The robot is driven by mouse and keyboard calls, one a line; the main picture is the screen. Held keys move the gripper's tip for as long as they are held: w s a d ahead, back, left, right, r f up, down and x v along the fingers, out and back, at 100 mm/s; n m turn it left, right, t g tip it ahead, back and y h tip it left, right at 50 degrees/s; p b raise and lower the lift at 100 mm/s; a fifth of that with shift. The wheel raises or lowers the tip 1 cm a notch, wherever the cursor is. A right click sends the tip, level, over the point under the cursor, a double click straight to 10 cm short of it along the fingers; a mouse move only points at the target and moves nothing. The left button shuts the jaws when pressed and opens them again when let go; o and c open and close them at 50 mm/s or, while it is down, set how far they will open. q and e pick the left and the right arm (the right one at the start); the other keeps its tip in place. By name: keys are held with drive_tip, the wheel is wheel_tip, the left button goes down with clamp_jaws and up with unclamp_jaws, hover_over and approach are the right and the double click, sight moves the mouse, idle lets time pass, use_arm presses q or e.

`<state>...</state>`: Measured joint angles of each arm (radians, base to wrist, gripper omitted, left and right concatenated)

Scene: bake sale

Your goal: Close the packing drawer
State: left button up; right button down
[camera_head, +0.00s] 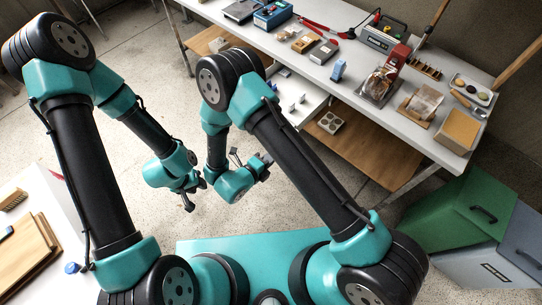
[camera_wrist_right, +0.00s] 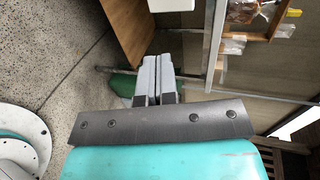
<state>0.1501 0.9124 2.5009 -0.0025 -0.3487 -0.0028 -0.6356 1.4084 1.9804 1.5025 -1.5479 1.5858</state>
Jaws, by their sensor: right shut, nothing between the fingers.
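A white pulled-out drawer (camera_head: 313,105), which looks like the packing drawer, projects from under the front edge of the long table. It stands open, with small pale items in it, and my right arm hides part of it. My left gripper (camera_head: 196,192) is in front of the table, low over the floor, with its fingers apart and empty. My right gripper (camera_head: 254,160) is beside it, nearer the drawer but not touching it. In the right wrist view its fingers (camera_wrist_right: 160,78) are together with nothing between them.
The long table (camera_head: 395,125) carries tools, boxes and baked goods. A wooden lower shelf (camera_head: 360,150) holds a tray with round cups (camera_head: 330,122). Wooden boards (camera_head: 30,255) lie on a left table. Floor between is clear.

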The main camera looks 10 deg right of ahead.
drive_tip(key=r+x, duration=0.1)
drive_tip(key=x, duration=1.1)
drive_tip(key=shift+d, duration=0.2)
drive_tip(key=shift+w, duration=0.25)
